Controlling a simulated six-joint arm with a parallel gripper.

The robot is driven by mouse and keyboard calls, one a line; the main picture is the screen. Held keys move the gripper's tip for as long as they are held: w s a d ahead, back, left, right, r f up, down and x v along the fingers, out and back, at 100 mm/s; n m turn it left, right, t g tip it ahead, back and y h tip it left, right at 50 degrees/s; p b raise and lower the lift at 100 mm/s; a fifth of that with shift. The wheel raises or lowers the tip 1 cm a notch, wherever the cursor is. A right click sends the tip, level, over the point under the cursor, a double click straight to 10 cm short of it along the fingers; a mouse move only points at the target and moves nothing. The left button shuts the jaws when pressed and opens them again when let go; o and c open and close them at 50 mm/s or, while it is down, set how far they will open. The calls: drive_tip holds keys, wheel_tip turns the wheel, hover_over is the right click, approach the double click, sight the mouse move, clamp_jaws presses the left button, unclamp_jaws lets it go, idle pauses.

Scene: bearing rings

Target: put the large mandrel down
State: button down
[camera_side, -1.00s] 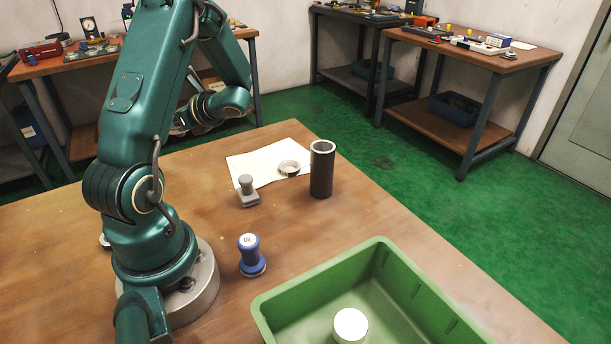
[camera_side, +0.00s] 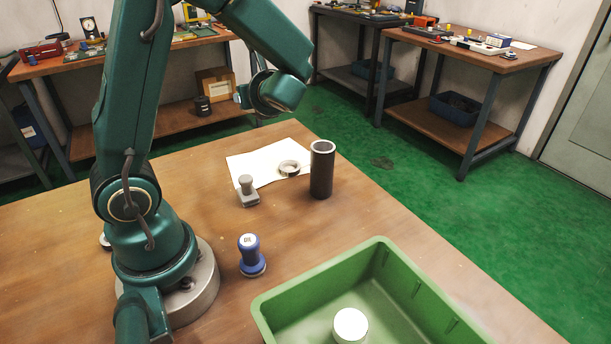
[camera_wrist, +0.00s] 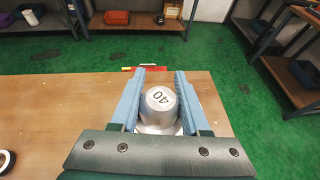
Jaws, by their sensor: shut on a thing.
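The large mandrel (camera_wrist: 159,108) is silver, with a round top marked 40 that reads upside down in the wrist view. It sits between the two light-blue fingers of my gripper (camera_wrist: 162,73), which are shut on it. A wider flange shows below its body. In the side view my gripper (camera_side: 242,96) is high beyond the table's far edge, mostly behind my wrist, and the mandrel cannot be made out there. A blue mandrel (camera_side: 249,251) stands upright near my base. A smaller grey mandrel (camera_side: 247,190) stands farther back.
A dark tube (camera_side: 321,172) stands upright beside a pale ring (camera_side: 289,168) on white paper (camera_side: 252,166). The wooden table is clear between the blue mandrel and the tube.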

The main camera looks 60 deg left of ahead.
drive_tip(key=w+d+r+m+t+h, duration=0.25)
drive_tip(key=d+m+t, duration=0.25)
drive_tip(key=d, duration=0.5)
drive_tip(key=w+d+r+m+t+h, duration=0.1)
drive_tip(key=d+m+t+h, duration=0.35)
drive_tip(key=d, duration=0.55)
drive_tip(key=shift+w+r+m+t+h, duration=0.75)
drive_tip(key=shift+r+m+h, duration=0.7)
drive_tip(key=shift+r, duration=1.85)
drive_tip(key=w+a+f+n+g+y, duration=0.1)
drive_tip(key=w+a+f+n+y, duration=0.1)
drive_tip(key=a+y, duration=0.3)
drive_tip(key=w+f+h, duration=0.1)
drive_tip(key=f, duration=0.2)
drive_tip(key=w+a+f+m+t+h, duration=0.1)
drive_tip(key=f, duration=0.2)
drive_tip(key=w+f+h, duration=0.1)
drive_tip(key=f, duration=0.3)
drive_tip(key=shift+w+a+m+h, duration=0.1)
drive_tip(key=shift+a+m+h, duration=0.15)
drive_tip(key=shift+m, duration=0.15)
drive_tip(key=w+d+f, duration=0.1)
drive_tip(key=d+f, duration=0.1)
drive_tip(key=d, duration=0.1)
drive_tip(key=w+d+f, duration=0.2)
drive_tip(key=d, duration=0.2)
drive_tip(key=w+d+f, duration=0.2)
drive_tip(key=d+f, duration=0.1)
drive_tip(key=shift+d, duration=0.25)
drive_tip(key=shift+f, duration=2)
